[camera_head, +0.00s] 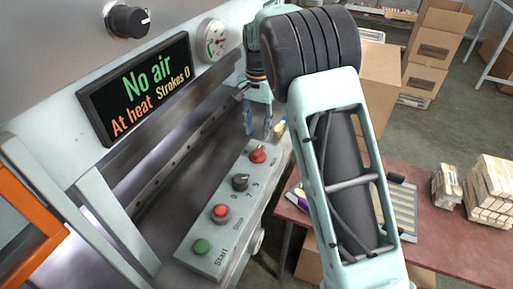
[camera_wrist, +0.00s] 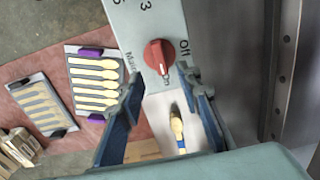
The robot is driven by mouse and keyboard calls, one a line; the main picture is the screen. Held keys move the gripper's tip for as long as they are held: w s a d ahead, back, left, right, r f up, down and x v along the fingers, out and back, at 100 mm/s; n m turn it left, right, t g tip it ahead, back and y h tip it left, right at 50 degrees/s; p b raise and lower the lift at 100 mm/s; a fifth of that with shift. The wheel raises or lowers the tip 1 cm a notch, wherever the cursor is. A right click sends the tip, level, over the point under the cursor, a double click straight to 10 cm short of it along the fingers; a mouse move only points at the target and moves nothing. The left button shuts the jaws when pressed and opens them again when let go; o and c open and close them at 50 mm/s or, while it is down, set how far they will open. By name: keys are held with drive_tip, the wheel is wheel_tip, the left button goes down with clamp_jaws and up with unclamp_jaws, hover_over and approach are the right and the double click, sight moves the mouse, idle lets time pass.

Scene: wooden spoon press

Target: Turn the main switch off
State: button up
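The main switch is a red rotary knob (camera_head: 258,153) at the far end of the grey control panel (camera_head: 207,240). In the wrist view the red knob (camera_wrist: 159,54) sits beyond my fingertips, with the labels "Main", "On" and "Off" around it. Its pale pointer mark appears turned towards "On". My gripper (camera_head: 258,122) is above and slightly beyond the knob in the head view. In the wrist view its two blue fingers (camera_wrist: 168,95) are spread apart with nothing held between them. The knob is not between the fingers.
The panel also carries a black selector (camera_head: 240,182), a red button (camera_head: 221,212) and a green button (camera_head: 202,246). A display (camera_head: 137,88) reads "No air", "At heat", "Strokes 0". Trays (camera_wrist: 95,82) rest on a reddish table.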

sight(258, 149)
wheel_tip(258, 149, down, 9)
drive_tip(key=shift+r+p, duration=0.15)
drive_tip(key=shift+p, duration=0.25)
clamp_jaws()
